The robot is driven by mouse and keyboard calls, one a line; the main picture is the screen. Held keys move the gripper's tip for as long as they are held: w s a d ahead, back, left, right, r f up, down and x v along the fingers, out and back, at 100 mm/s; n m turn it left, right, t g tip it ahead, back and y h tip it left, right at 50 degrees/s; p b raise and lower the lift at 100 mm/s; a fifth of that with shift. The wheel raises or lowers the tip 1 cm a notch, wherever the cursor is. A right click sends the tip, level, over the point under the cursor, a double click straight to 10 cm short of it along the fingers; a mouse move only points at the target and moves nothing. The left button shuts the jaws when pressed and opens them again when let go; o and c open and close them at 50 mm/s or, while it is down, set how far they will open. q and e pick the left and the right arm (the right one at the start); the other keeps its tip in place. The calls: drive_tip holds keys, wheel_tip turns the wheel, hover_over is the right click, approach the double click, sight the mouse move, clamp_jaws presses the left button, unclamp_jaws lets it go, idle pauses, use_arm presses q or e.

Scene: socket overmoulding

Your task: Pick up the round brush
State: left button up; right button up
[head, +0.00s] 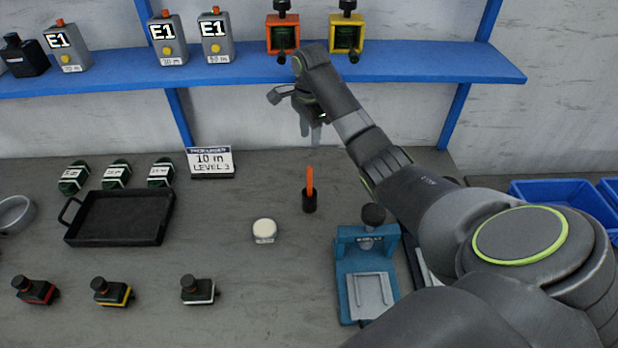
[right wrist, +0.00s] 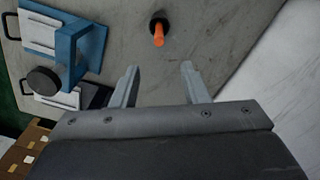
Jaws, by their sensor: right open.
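The round brush (head: 310,182) has an orange handle and stands upright in a small black cup (head: 309,203) on the grey table. In the right wrist view the orange brush (right wrist: 159,36) shows end-on at the top, beyond the fingertips. My right gripper (head: 311,130) is above and behind the brush in the head view, pointing down, open and empty. Its two fingers (right wrist: 160,68) are apart in the right wrist view and do not touch the brush. My left gripper is not in view.
A blue press (head: 351,250) stands right of the brush. A round white-topped container (head: 264,230) is to the left, with a black tray (head: 118,217) farther left. A blue shelf (head: 400,66) with several devices runs behind. Blue bins (head: 565,192) are at right.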

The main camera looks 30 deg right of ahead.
sight(310, 168)
wheel_tip(310, 168, down, 3)
drive_tip(key=b, duration=0.3)
drive_tip(key=shift+a+f, duration=0.1)
drive_tip(key=shift+f, duration=0.1)
wheel_tip(310, 168, down, 6)
drive_tip(key=shift+s+f+p, duration=0.1)
drive_tip(key=shift+f+p, duration=0.15)
drive_tip(key=shift+p, duration=0.6)
drive_tip(key=shift+f, duration=2.75)
clamp_jaws()
